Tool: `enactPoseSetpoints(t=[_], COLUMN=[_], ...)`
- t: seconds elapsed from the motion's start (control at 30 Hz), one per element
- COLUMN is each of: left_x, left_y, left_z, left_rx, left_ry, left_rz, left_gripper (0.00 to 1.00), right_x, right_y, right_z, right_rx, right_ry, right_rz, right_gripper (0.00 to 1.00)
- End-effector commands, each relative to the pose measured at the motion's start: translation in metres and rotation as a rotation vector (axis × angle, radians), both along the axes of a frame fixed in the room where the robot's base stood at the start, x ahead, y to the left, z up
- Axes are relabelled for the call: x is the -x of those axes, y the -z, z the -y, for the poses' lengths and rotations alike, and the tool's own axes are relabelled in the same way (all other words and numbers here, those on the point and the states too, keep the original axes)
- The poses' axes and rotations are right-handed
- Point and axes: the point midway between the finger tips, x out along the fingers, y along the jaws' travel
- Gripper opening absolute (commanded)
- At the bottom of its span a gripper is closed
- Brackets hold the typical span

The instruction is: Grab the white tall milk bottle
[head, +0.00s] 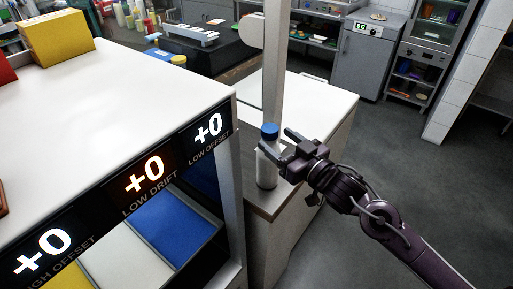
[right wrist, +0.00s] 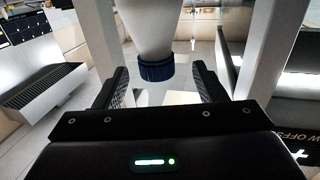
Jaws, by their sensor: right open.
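The white tall milk bottle (head: 267,172) with a blue cap stands upright on a counter beside a grey post in the head view. My right gripper (head: 276,140) reaches in from the right at the height of the bottle's cap and neck. In the right wrist view the bottle (right wrist: 152,35) appears upside down, its blue cap between the two open fingers of the right gripper (right wrist: 160,75). Gaps show on both sides of the cap, so the fingers do not appear to press on it. My left gripper is not in view.
A white-topped unit (head: 120,85) with lit panels and coloured bins fills the left. A tall grey post (head: 276,60) rises close to the bottle. A yellow box (head: 56,38) stands at the far left. Open grey floor (head: 400,160) lies to the right.

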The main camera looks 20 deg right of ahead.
Motion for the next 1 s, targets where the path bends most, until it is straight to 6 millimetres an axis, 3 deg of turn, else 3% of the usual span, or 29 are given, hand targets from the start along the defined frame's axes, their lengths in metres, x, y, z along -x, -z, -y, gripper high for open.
enactPoseSetpoints(t=[0.33, 0.63, 0.93, 1.0], left_x=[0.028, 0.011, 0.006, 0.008], left_y=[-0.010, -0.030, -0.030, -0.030], left_z=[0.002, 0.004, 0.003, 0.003], left_rx=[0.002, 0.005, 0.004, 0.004], left_ry=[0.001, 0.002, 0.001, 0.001], left_rz=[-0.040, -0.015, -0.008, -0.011], left_gripper=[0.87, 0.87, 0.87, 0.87], right_x=[-0.028, -0.065, -0.069, -0.069], right_y=[-0.004, -0.004, -0.001, -0.001], right_z=[-0.010, -0.022, -0.024, -0.024], right_rx=[0.000, -0.001, 0.000, 0.001], right_ry=[0.001, 0.002, 0.001, 0.001], right_rz=[0.001, 0.001, 0.000, 0.000], right_gripper=[0.64, 0.64, 0.64, 0.55])
